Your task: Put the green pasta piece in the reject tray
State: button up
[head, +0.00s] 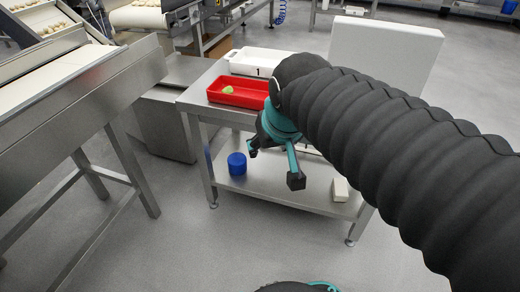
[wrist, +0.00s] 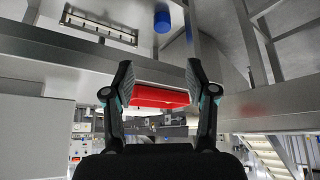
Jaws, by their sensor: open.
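The green pasta piece (head: 228,90) lies inside the red tray (head: 251,93) near its left end, on the steel table. I cannot read a label that names the red tray as the reject tray. My gripper (head: 274,167) is open and empty, in front of the table's near edge and to the right of the pasta. In the wrist view my gripper (wrist: 159,72) has its two fingers spread wide, with part of the red tray (wrist: 160,97) showing between them. The pasta does not show in the wrist view.
A white tray marked 1 (head: 262,62) stands behind the red tray. The lower shelf (head: 270,187) holds a blue container (head: 237,164) and a small white box (head: 340,189). A white panel (head: 385,55) rises behind my arm.

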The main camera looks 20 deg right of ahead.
jog(key=s+f, duration=0.5)
jog(key=s, duration=0.2)
jog(key=shift+s+g, duration=0.3)
jog(key=shift+s, duration=0.1)
